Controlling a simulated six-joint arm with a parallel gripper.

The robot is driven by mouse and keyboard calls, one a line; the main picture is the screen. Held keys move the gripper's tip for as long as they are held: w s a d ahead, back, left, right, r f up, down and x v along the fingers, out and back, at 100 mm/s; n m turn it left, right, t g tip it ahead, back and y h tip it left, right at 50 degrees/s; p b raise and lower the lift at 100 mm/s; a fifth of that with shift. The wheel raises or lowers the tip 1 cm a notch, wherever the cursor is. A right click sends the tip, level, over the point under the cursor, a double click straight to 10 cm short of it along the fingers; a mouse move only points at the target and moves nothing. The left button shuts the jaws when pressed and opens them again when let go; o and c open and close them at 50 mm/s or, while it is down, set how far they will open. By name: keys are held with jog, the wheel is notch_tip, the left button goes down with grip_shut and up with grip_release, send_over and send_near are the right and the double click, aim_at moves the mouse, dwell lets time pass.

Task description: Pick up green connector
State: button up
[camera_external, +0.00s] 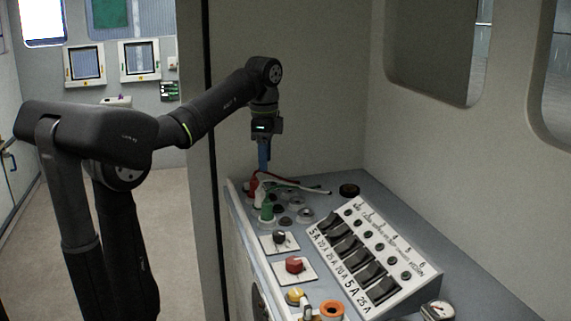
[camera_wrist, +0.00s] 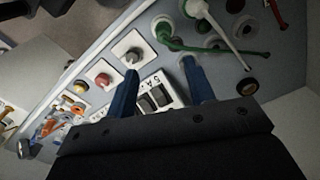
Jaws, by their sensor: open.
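The green connector (camera_external: 266,209) stands on the grey console top near its left edge, in the external view. In the wrist view a green part (camera_wrist: 164,33) with a green cable shows near the top, just beyond the finger tips. My gripper (camera_external: 264,160) points down above the far end of the console, behind and above the green connector. Its two blue fingers (camera_wrist: 160,72) are apart with nothing held between them. I cannot tell the exact height of the finger tips over the console.
A red connector (camera_external: 254,188) and loose cables (camera_external: 300,185) lie close to the fingers. Several round sockets (camera_external: 305,214) surround them. A sloped switch box (camera_external: 372,255) stands to the right. A red knob (camera_external: 295,265) and a black knob (camera_external: 279,238) stand nearer. Walls enclose the back and right.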

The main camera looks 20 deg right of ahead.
aim_at(267, 202)
notch_tip(267, 202, down, 9)
jog(key=shift+f, duration=0.15)
jog(key=f, duration=0.5)
jog(key=shift+w+d, duration=0.2)
jog(key=shift+w, duration=0.05)
jog(key=shift+c, duration=0.2)
grip_shut()
